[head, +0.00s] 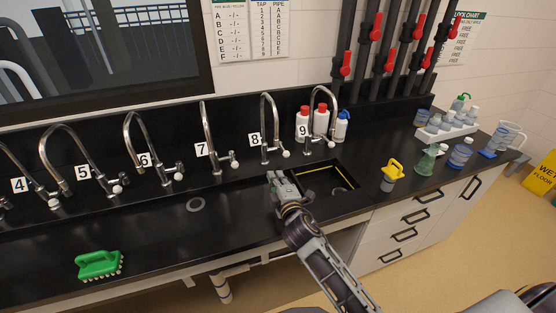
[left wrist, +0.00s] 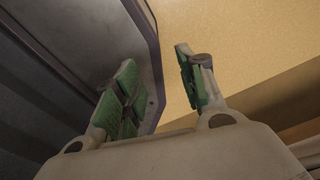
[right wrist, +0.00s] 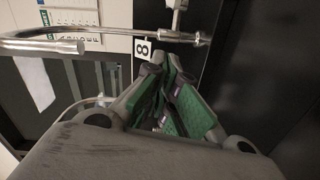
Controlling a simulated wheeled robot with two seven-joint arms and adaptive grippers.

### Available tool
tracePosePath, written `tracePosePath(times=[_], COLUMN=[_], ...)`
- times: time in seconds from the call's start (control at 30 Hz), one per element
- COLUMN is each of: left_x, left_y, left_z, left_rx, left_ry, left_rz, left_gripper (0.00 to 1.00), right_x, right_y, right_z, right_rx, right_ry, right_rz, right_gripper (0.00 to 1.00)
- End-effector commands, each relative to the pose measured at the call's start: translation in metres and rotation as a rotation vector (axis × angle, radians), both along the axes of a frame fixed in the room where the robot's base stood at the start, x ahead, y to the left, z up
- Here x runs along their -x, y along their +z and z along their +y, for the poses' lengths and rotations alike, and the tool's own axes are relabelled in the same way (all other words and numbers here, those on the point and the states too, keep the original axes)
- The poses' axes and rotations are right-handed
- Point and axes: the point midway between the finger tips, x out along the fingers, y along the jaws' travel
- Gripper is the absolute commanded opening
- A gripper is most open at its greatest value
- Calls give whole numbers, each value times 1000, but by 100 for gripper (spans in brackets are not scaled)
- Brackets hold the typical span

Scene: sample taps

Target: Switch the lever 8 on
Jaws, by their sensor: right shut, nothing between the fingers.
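Tap 8 (head: 265,115) is a curved chrome spout behind the black counter, beside its label 8 (head: 254,139). Its lever 8 (head: 286,154) ends in a white knob at the right of the tap base. My right gripper (head: 273,176) is shut and empty, in front of and below lever 8, apart from it. In the right wrist view the shut fingers (right wrist: 166,62) point toward the label 8 (right wrist: 142,50), with chrome tap parts above. My left gripper (left wrist: 156,58) is open and empty in the left wrist view. It is outside the head view.
Tap 7 (head: 206,140) and tap 9 (head: 328,110) stand on either side. Bottles (head: 321,119) stand behind tap 9. An open sink (head: 340,188) lies right of my right gripper. A green brush (head: 99,264) lies at front left. A yellow-handled object (head: 392,174) stands on the right.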

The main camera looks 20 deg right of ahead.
Motion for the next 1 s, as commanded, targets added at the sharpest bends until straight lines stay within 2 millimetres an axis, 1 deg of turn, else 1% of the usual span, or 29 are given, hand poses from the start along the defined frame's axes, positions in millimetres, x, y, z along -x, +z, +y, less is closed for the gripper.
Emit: tracePosePath(times=[0.3,0.57,1.0], left_x=[-8,-8,-5], left_y=[4,6,9], left_z=[-1,-3,-18], left_rx=[1,3,20], left_ry=[-1,-1,2], left_rz=[-11,-11,-7], left_gripper=[40,40,40], right_x=[-20,-42,-81], right_y=[0,-1,-3], right_z=[0,0,-1], right_rx=[0,0,0], right_ry=[-1,-1,-1], right_rz=[-1,-1,-1], right_gripper=[0,0,0])
